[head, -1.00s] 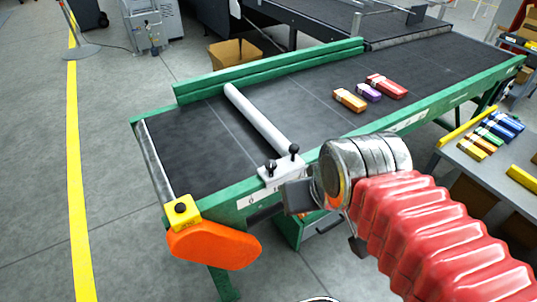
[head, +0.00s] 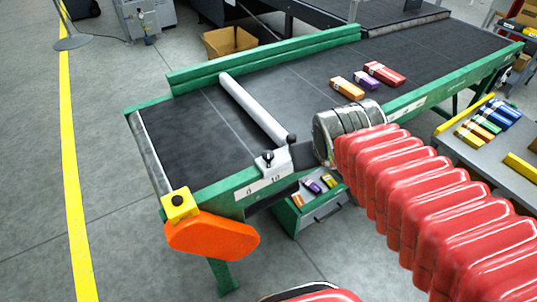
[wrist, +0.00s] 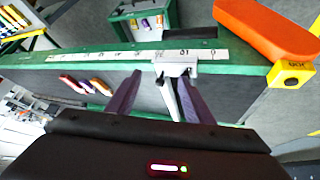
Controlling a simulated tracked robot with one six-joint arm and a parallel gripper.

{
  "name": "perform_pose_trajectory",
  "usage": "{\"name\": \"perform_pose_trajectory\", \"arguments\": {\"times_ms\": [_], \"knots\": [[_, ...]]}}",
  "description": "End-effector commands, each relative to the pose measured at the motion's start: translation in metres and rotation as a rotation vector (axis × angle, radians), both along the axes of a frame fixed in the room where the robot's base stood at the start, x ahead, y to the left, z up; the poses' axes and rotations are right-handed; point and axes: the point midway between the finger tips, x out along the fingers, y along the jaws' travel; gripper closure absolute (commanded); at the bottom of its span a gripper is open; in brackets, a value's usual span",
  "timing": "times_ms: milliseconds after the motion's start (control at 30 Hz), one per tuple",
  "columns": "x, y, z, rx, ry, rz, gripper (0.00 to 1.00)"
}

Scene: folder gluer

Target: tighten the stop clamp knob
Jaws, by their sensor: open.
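The stop clamp (head: 274,163) is a pale block on the near green rail, at the end of a white stop bar (head: 250,105) lying across the dark belt. A black knob (head: 268,157) stands on the clamp, and a second dark knob (head: 291,139) shows just behind it. In the wrist view, the clamp (wrist: 176,66) lies beyond my open gripper (wrist: 161,76), close to the right fingertip. The fingers look empty. I cannot make out the knob there or tell if a finger touches the clamp. In the head view, my silver wrist is right of the clamp; the fingers are hidden.
A numbered scale (head: 262,185) runs along the near rail. An orange guard (head: 212,238) and yellow block (head: 180,205) are at the belt's near-left corner. Small cartons (head: 347,88) lie on the belt.

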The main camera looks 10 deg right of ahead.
Motion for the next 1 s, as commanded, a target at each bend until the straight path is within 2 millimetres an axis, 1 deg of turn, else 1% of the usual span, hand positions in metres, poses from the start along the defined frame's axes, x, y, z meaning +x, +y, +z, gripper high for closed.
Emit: {"name": "perform_pose_trajectory", "arguments": {"times_ms": [33,200,367,500,667,800,867,1000], "knots": [[0.013,-0.013,-0.003,-0.028,-0.011,-0.007,0.53],[0.056,-0.051,-0.010,-0.126,-0.069,0.008,0.53],[0.092,-0.081,-0.021,-0.200,-0.119,0.049,0.53],[0.119,-0.103,-0.036,-0.246,-0.156,0.099,0.53],[0.147,-0.122,-0.057,-0.274,-0.197,0.173,0.53],[0.165,-0.134,-0.081,-0.278,-0.231,0.248,0.53],[0.172,-0.138,-0.092,-0.271,-0.246,0.282,0.53],[0.182,-0.142,-0.120,-0.241,-0.282,0.364,0.53]]}}
